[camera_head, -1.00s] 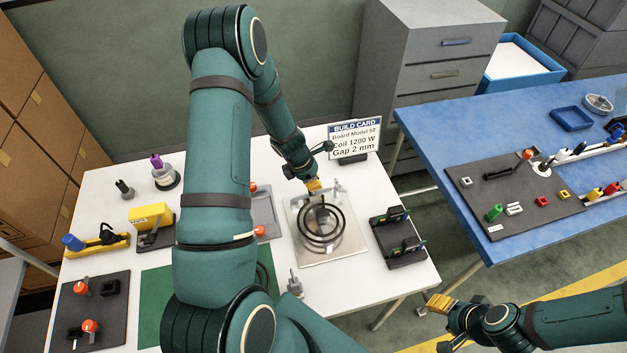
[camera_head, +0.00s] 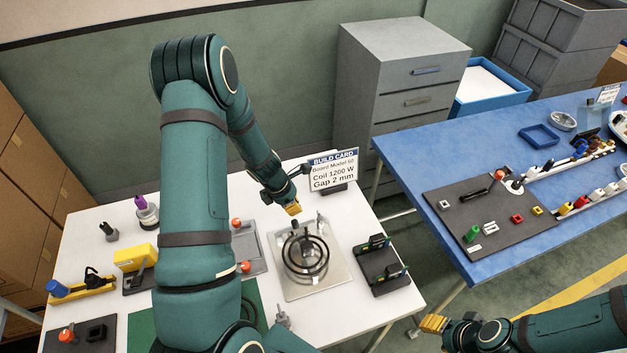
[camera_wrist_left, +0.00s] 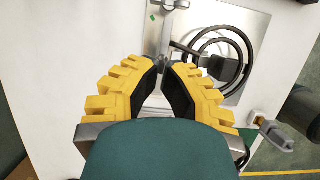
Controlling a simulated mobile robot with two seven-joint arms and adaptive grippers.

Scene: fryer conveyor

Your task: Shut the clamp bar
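A square metal plate (camera_head: 335,283) on the white table carries a dark round coil (camera_head: 322,262). A dark bar piece (camera_head: 304,240) stands over the coil's back part; I take it for the clamp bar, but cannot tell its exact angle. In the left wrist view a metal hinge piece with a dark arm (camera_wrist_left: 188,49) reaches over the coil (camera_wrist_left: 243,42). My left gripper (camera_head: 292,208) is above the plate's back left edge, apart from the bar.
A black rack (camera_head: 383,266) stands right of the plate, and the build card (camera_head: 333,170) stands behind it. A grey tray (camera_head: 258,262) with orange knobs lies to its left. A small grey fitting (camera_head: 282,317) stands in front. The blue table (camera_head: 470,170) is farther right.

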